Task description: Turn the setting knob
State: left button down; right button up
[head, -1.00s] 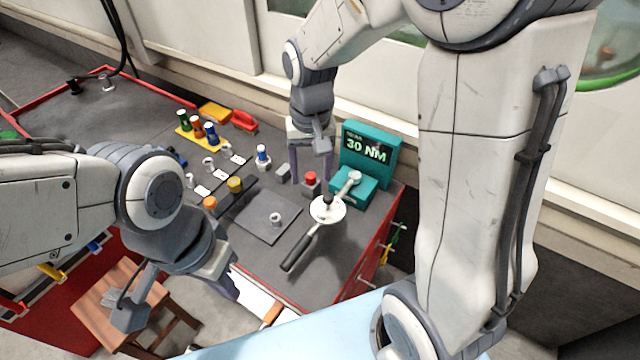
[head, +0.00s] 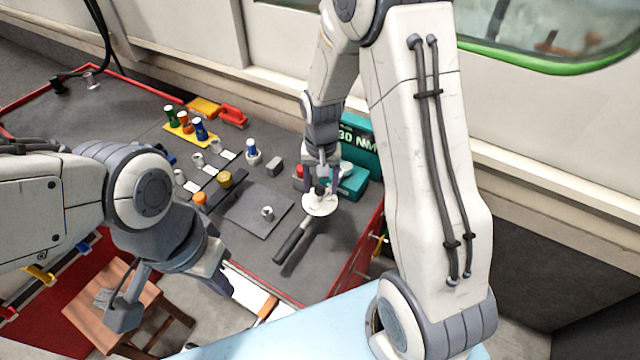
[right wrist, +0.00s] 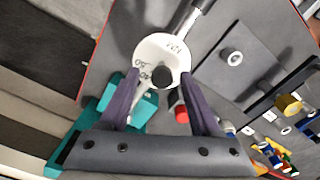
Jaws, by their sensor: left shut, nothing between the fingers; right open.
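The torque wrench lies on the dark bench top, its black handle (head: 291,245) pointing to the front left. Its white dial (head: 320,205) bears a small black setting knob (head: 319,190), and the right wrist view shows both the dial (right wrist: 174,52) and the knob (right wrist: 161,77). My right gripper (head: 321,186) is over the dial. In the right wrist view its open fingers (right wrist: 161,78) are on either side of the knob, with gaps to it; contact with the dial cannot be told. My left gripper (head: 222,286) is shut and empty near the bench's front edge.
A teal tester (head: 357,140) with a "30 NM" display, partly hidden by my right arm, stands behind the wrench. A red button (right wrist: 181,112) is close to one right finger. Several sockets, a yellow rack (head: 185,133) and a grey mat (head: 250,212) lie to the left.

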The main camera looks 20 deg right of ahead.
grip_shut()
jog(key=shift+a, duration=0.15)
jog(key=shift+n, duration=0.3)
jog(key=shift+r+n+p, duration=0.1)
jog(key=shift+n+p, duration=0.4)
jog(key=shift+n, duration=0.4)
jog(key=shift+n+p, duration=0.7)
jog(key=shift+n, duration=2.2)
